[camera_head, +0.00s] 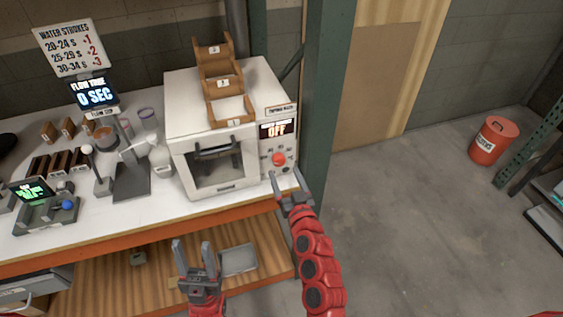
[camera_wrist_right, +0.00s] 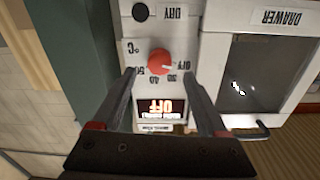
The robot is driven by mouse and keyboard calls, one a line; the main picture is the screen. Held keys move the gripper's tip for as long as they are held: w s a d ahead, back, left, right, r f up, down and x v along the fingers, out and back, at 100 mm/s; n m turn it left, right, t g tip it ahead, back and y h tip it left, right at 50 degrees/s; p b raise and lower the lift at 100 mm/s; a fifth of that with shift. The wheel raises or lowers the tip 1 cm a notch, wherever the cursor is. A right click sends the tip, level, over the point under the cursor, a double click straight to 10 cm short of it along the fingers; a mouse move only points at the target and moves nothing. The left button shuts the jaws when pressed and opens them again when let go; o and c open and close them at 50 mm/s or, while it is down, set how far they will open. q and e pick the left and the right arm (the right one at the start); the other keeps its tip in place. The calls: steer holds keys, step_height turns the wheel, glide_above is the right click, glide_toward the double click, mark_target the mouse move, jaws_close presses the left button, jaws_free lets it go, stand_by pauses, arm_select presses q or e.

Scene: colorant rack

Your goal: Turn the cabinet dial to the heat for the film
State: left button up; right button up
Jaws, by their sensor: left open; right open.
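The white cabinet (camera_head: 213,135) stands on the bench, with a glass-fronted door on its left part and a control panel on its right. The red dial (camera_head: 279,159) sits on that panel below a display (camera_head: 277,129) reading OFF. In the right wrist view the dial (camera_wrist_right: 160,62) has marks around it, including OFF, 30, 40 and 50, and its pale pointer is by OFF. My right gripper (camera_head: 288,180) is open just in front of and below the dial, its fingers either side of the panel, not gripping it. My left gripper (camera_head: 194,258) is open and empty, low before the bench.
A stepped wooden holder (camera_head: 222,82) with numbered compartments stands on the cabinet. A sign (camera_head: 70,47) lists water strokes, above a timer display (camera_head: 95,92) reading 0 SEC. A green post (camera_head: 327,90) rises close right of the cabinet. A red bin (camera_head: 493,140) stands on open floor.

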mark_target(280, 163)
steer(key=shift+p+x, duration=0.35)
steer(key=shift+x, duration=1.75)
jaws_close()
